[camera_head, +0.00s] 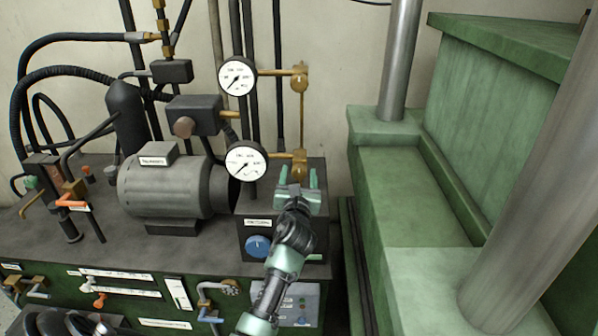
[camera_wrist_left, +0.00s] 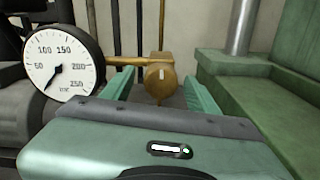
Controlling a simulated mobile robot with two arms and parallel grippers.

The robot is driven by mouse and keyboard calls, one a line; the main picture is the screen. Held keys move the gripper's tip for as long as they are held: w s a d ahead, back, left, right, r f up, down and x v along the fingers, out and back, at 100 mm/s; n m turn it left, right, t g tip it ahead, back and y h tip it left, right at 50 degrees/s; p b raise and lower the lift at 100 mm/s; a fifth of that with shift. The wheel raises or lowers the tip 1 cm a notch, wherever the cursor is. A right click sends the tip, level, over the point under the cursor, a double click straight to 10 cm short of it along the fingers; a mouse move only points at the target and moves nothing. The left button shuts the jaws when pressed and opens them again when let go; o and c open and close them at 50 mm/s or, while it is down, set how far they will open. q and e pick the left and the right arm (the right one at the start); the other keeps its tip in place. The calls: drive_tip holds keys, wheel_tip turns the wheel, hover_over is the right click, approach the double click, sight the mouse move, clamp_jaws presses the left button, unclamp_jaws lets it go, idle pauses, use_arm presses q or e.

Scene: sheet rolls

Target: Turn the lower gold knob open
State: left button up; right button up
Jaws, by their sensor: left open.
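The lower gold knob (camera_head: 299,163) sits on the brass fitting to the right of the lower white gauge (camera_head: 246,162). In the left wrist view the knob (camera_wrist_left: 160,80) shows as a round brass piece with a pale mark, and the gauge (camera_wrist_left: 62,70) is at the left. My left gripper (camera_head: 298,178) is just below and in front of the knob. Its two green fingers are apart, one on each side of the knob in the wrist view, with visible gaps. Whether the knob lies between the fingertips in depth is unclear. My right gripper is not seen.
An upper gauge (camera_head: 236,77) and upper gold knob (camera_head: 299,83) are above. A grey motor (camera_head: 165,187) stands left. A dark box with a blue dial (camera_head: 257,246) is below. Green machinery (camera_head: 400,190) with steel columns fills the right. Hoses crowd the far left.

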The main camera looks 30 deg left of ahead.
use_arm(q)
drive_tip(key=shift+w+a, duration=0.2)
drive_tip(key=shift+w, duration=0.25)
drive_tip(key=shift+c, duration=0.3)
clamp_jaws()
